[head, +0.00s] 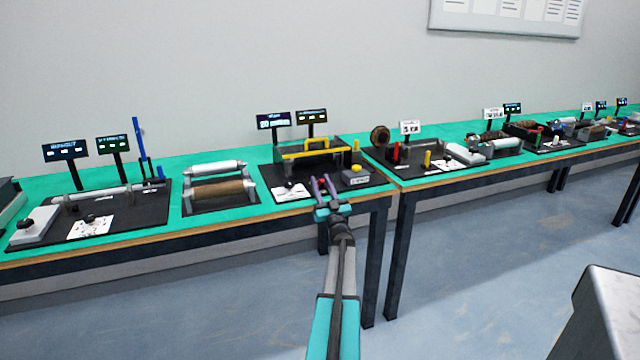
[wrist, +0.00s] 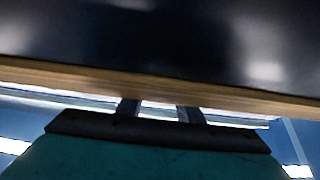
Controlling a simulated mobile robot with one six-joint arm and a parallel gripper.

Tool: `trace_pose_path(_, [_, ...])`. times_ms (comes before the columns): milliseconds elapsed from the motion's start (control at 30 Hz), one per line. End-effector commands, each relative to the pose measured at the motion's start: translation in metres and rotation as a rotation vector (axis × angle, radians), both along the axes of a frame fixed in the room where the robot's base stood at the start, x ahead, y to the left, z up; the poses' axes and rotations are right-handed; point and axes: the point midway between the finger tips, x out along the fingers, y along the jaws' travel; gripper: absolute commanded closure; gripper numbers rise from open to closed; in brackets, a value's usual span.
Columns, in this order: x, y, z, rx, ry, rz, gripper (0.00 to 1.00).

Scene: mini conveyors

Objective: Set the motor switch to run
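My gripper (head: 322,182) is in front of the middle station, at the table's front edge. Its two fingers stand apart with nothing between them. In the wrist view my gripper (wrist: 158,106) shows two separated fingers against a wooden edge, below a dark surface. No part is clearly readable as the motor switch. The middle station's black baseboard (head: 275,177) carries a small dark knob (head: 290,186) by a white card, left of my gripper, and a yellow button (head: 356,168) on a grey box to its right. Another dark knob (head: 90,218) is on the left station.
The teal table (head: 245,208) runs along the wall with several mini conveyors. A roller unit (head: 218,188) stands left of the middle station. Two small displays (head: 273,120) stand behind it. A pale block (head: 606,310) is at the lower right. The floor in front is clear.

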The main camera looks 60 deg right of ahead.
Motion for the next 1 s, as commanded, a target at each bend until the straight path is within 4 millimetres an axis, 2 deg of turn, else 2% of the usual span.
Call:
trace_pose_path(700, [-0.065, 0.057, -0.051, 0.002, 0.001, -0.001, 0.67])
trace_pose_path(1000, [-0.083, 0.072, -0.065, 0.001, 0.001, 0.000, 0.67])
